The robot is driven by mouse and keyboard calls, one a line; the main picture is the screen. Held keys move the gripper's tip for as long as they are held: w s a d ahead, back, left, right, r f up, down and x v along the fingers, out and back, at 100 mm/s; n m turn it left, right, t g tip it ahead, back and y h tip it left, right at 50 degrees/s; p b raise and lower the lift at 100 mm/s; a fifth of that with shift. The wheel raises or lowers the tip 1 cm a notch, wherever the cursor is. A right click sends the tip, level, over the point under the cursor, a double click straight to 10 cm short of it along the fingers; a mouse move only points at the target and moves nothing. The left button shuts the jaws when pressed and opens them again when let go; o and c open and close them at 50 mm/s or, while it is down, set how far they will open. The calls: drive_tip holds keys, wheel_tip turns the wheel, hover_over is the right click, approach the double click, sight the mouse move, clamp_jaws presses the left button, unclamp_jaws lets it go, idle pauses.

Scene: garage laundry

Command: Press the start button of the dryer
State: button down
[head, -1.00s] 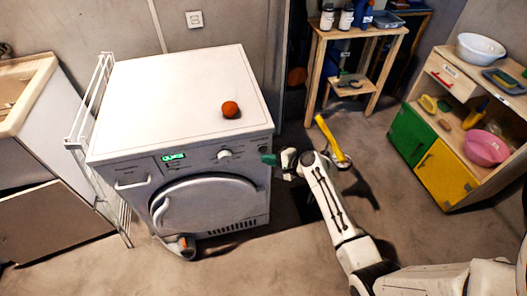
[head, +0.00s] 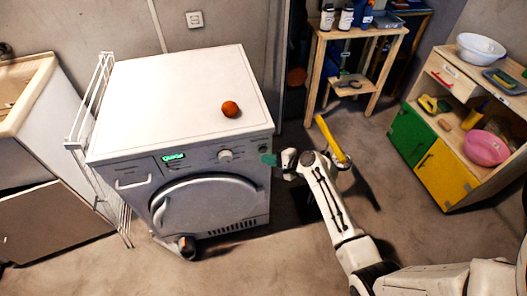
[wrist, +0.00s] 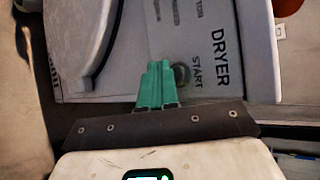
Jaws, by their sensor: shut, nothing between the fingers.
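The dryer (head: 200,170) is a white front-loader with a lit green display (head: 173,157), a round dial (head: 225,155) and a round door. My gripper (head: 268,159) is at the right end of its control panel, with green fingertips close to the front face. In the wrist view my gripper (wrist: 157,68) is shut and empty. The fingers partly cover the button's left side. I cannot tell whether the tips touch the panel.
An orange-brown ball (head: 230,109) lies on top of the dryer. A white drying rack (head: 95,110) stands at its left. A wooden shelf (head: 355,32) and a cabinet with green and yellow doors (head: 440,165) stand to the right. The floor in front is mostly clear.

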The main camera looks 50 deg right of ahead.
drive_tip(key=shift+w+d, duration=0.1)
drive_tip(key=shift+w, duration=0.05)
drive_tip(key=shift+w+d, duration=0.15)
drive_tip(key=shift+w, duration=0.05)
idle(0.3)
drive_tip(key=shift+w+d+b, duration=0.2)
drive_tip(key=shift+w+b, duration=0.1)
idle(0.8)
idle(0.3)
drive_tip(key=shift+s+a+p, duration=0.4)
drive_tip(key=shift+s+p, duration=0.05)
drive_tip(key=shift+s, duration=0.2)
drive_tip(key=shift+s+a+p, duration=0.6)
drive_tip(key=shift+s+a, duration=0.1)
drive_tip(key=shift+s, duration=0.35)
drive_tip(key=shift+s+a+p, duration=0.6)
drive_tip(key=shift+s+a, duration=0.1)
drive_tip(key=shift+s, duration=0.35)
